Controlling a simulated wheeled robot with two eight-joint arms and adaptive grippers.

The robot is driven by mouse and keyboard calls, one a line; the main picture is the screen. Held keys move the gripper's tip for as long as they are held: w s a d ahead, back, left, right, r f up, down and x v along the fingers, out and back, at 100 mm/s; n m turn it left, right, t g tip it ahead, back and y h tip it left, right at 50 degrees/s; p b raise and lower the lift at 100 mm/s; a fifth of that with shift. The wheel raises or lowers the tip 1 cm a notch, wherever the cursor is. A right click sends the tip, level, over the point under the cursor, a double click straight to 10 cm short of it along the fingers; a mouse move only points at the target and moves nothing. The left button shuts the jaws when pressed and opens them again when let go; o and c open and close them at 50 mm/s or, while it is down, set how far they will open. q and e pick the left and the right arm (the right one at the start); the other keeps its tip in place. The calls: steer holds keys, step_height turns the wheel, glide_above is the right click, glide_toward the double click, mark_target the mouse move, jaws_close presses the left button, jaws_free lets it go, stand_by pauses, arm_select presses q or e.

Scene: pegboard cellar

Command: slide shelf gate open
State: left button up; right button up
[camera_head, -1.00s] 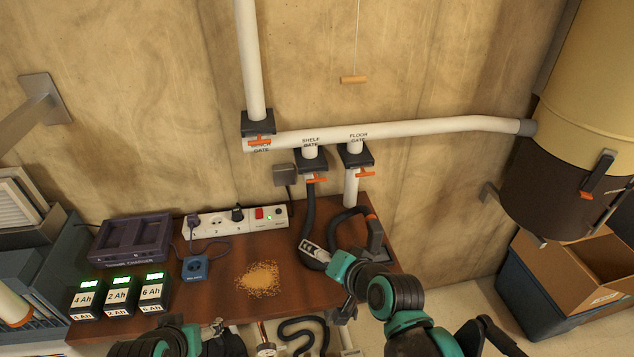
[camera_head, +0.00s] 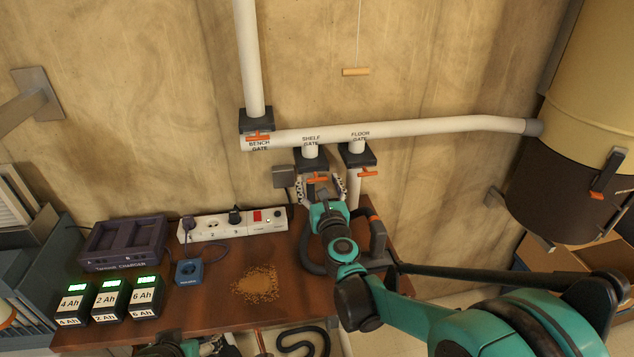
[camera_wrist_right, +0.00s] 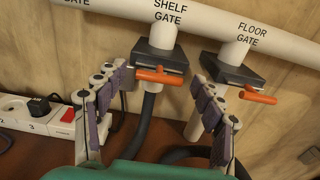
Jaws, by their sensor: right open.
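The shelf gate (camera_head: 311,157) is a dark block on a short white stub under the white pipe, with an orange handle (camera_head: 317,179) at its lower front. The right wrist view shows the gate block (camera_wrist_right: 150,57) and its orange handle (camera_wrist_right: 161,75) close up. My right gripper (camera_head: 321,187) is open in front of and just below it. In the wrist view its fingers (camera_wrist_right: 155,92) stand apart, one on each side of the handle, with no visible contact. My left gripper (camera_head: 190,345) is only partly visible at the bottom edge; its jaws cannot be made out.
The floor gate (camera_head: 357,155) with its orange handle is just right of the shelf gate. The bench gate (camera_head: 257,120) is to the left. A power strip (camera_head: 232,225), a charger (camera_head: 124,243), several batteries and a sawdust pile (camera_head: 256,284) are on the brown bench. A grey hose hangs below the shelf gate.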

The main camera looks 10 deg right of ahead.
mark_target(317, 179)
steer(key=shift+w, duration=1.1)
jaws_close()
steer(key=s, duration=0.5)
steer(key=shift+s+r+p, duration=0.15)
steer(key=shift+s+p, duration=0.1)
steer(key=shift+p, duration=0.1)
steer(key=shift+s, duration=0.15)
jaws_free()
steer(key=shift+s, duration=0.15)
steer(key=s, duration=1.2)
